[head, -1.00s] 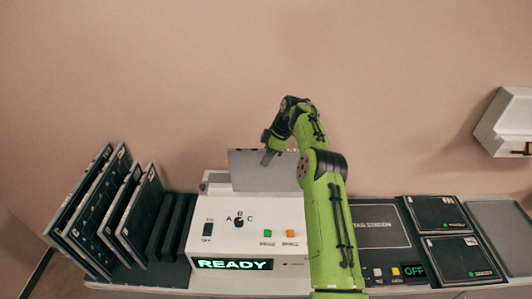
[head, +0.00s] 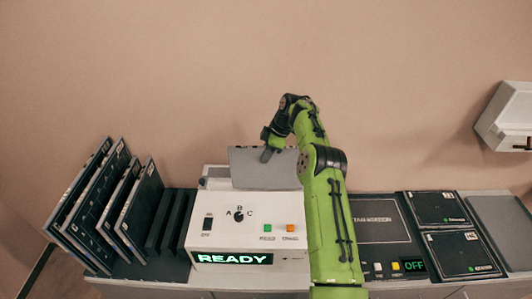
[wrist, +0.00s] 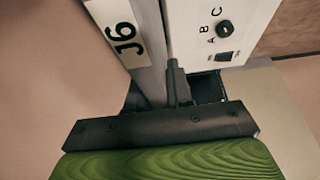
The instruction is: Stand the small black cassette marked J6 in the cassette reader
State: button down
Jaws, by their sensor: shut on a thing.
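The cassette (head: 262,178) shows as a flat grey upright panel at the back of the white reader (head: 217,228). My gripper (head: 268,154) is shut on its upper edge. In the wrist view the cassette's J6 label (wrist: 125,38) is seen close up, beside the gripper finger (wrist: 177,82). The reader's panel (wrist: 210,45) with its A, B, C knob lies just beyond. The cassette's lower edge meets the reader's back in the picture; I cannot tell whether it is in a slot. The reader display (head: 232,258) says READY.
Several dark cassettes lean in a rack (head: 165,270) left of the reader. My arm covers the reader's right side. Right of it are a dark station panel (head: 378,222), an OFF display (head: 414,266) and two flat dark cassettes (head: 440,208). A white box (head: 508,115) is on the wall.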

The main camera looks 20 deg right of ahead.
jog(key=b, duration=0.6)
send_over(266, 187)
jog(key=shift+w+d+f, duration=0.1)
jog(key=shift+w+f, duration=0.1)
jog(key=shift+f, duration=2.4)
jog(key=shift+w+d+f, duration=0.1)
jog(key=shift+w+f, duration=0.05)
jog(key=shift+f, duration=2.45)
jog(key=c, duration=0.9)
grip_release()
jog(key=shift+c, duration=0.2)
jog(key=p+v, duration=0.5)
jog(key=v, duration=1.1)
jog(key=shift+f, duration=0.15)
